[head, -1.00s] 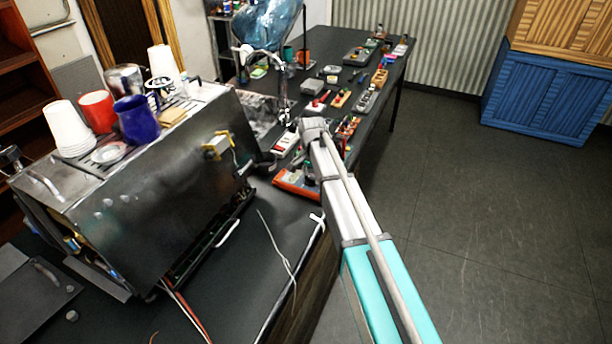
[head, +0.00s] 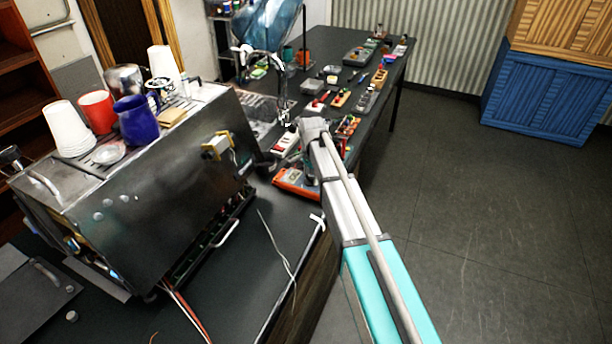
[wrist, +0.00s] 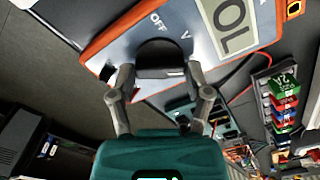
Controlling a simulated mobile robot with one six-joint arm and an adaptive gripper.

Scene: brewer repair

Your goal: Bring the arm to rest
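My arm (head: 350,205) reaches forward over the near part of the bench. Its wrist end (head: 313,128) is above an orange-edged meter (head: 290,181). In the wrist view my gripper (wrist: 160,72) has its two fingers spread apart on either side of the meter's black dial knob (wrist: 160,55). The fingers look open; whether either touches the knob is hard to tell. The meter's face (wrist: 125,45) shows "OFF" and "V", and its display (wrist: 235,22) reads "OL". In the head view the arm mostly hides the gripper.
A metal brewer (head: 140,190) with cups and a blue mug (head: 138,120) on top stands left of the arm. A tap (head: 262,60) and several small parts and tools occupy the bench (head: 385,85) beyond. Open floor (head: 480,220) lies to the right, with a blue crate (head: 540,95) behind.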

